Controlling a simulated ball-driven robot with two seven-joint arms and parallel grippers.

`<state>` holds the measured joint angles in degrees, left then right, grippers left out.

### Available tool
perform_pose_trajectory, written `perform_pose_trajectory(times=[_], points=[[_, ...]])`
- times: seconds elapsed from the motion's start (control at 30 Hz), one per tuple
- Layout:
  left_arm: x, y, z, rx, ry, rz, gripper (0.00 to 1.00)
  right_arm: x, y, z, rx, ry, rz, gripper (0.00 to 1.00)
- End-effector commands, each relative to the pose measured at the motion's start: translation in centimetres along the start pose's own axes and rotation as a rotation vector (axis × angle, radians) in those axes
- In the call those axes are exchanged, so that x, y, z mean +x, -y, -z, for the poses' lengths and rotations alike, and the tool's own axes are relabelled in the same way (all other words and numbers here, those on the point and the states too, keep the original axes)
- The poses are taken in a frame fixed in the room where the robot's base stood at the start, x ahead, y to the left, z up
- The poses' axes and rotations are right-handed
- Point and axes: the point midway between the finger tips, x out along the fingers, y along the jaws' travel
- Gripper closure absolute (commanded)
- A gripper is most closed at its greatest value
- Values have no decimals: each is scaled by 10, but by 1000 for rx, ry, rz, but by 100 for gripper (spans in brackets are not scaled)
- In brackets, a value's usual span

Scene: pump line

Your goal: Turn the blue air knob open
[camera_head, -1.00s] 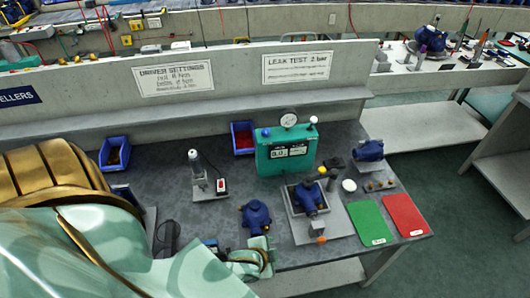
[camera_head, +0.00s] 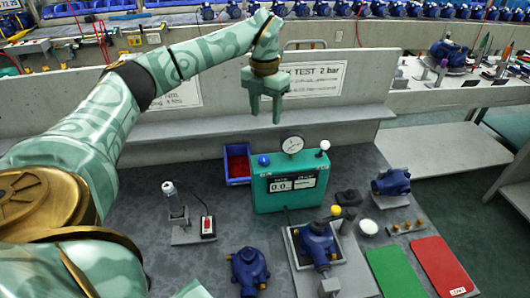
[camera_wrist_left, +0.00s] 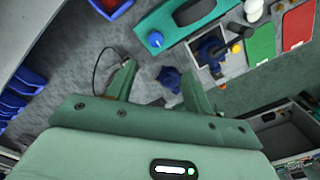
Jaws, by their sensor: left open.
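The blue air knob (camera_head: 263,160) sits on the top left of the green leak tester box (camera_head: 286,200). The knob also shows in the left wrist view (camera_wrist_left: 155,39), beyond the gap between the fingers and apart from them. My left gripper (camera_head: 265,116) points down, open and empty, in the air above the tester in the head view. It also shows in the left wrist view (camera_wrist_left: 158,78) with its two fingers spread. The tester's gauge (camera_head: 292,144) and a white knob (camera_head: 324,146) are on its top. My right gripper is not in view.
A blue bin (camera_head: 236,164) stands left of the tester. Blue pumps (camera_head: 247,268) and a fixture with a pump (camera_head: 317,240) stand in front. A bottle on a stand (camera_head: 174,205) is at left. Green (camera_head: 397,270) and red (camera_head: 445,265) mats lie at right. A wall with signs rises behind.

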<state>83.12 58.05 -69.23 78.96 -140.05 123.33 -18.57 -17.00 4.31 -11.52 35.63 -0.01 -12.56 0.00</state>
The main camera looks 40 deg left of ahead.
Motion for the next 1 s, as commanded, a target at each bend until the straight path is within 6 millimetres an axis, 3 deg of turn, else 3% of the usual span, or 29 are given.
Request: perform_pose_trajectory(times=[0.17, 0.5, 0.7, 1.0], points=[[15, -8, 2, -26, -10, -22, 48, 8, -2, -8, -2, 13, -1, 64], [101, -8, 3, -24, -12, -19, 48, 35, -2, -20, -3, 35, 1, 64], [140, -8, 4, -24, -10, -18, 48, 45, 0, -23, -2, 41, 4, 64], [158, -9, 3, -24, -5, -18, 48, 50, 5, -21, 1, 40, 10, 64]])
